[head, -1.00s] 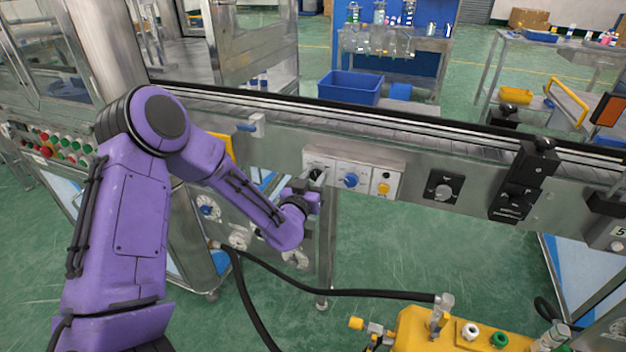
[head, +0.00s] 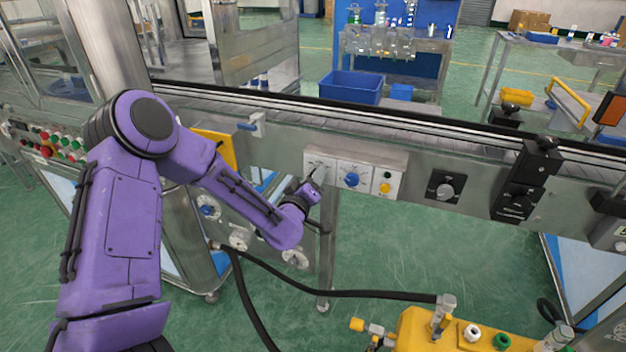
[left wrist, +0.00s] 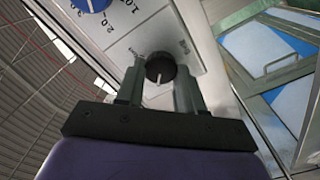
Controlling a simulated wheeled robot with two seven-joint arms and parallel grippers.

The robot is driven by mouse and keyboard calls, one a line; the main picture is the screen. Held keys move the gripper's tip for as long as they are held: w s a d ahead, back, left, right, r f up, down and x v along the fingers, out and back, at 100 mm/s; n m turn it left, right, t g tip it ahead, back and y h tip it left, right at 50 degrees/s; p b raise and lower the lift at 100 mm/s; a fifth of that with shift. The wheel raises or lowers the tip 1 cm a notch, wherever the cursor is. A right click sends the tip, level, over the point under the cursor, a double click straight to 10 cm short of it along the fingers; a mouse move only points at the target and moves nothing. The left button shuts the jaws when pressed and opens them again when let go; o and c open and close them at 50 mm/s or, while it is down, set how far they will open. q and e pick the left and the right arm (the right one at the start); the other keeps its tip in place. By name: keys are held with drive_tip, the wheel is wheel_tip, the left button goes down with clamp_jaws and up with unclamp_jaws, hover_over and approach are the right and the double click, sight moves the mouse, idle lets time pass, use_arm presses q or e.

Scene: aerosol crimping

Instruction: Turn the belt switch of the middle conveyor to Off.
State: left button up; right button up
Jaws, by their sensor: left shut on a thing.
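The belt switch is a round black knob with a white pointer mark, clear in the left wrist view (left wrist: 160,68). It sits on the left white plate (head: 313,160) of the control panel on the conveyor's side. My left gripper (head: 317,177) is at this plate and mostly covers the knob in the head view. In the left wrist view its two fingers (left wrist: 159,82) stand on either side of the knob, shut on it. Small print flanks the knob, too small to read surely. My right gripper is not in view.
Right of the switch are a blue dial (head: 351,179) and a yellow button (head: 385,187). Further right is a black square switch (head: 445,189). A yellow machine (head: 425,330) with a black hose stands below. The space in front of the panel is free.

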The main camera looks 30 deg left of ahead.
use_arm(q)
drive_tip(key=shift+n, duration=0.4)
drive_tip(key=o, duration=1)
drive_tip(key=shift+o, duration=0.2)
drive_tip(key=shift+s, duration=0.1)
drive_tip(key=b+v, duration=0.1)
drive_tip(key=v, duration=0.9)
drive_tip(key=shift+s, duration=0.2)
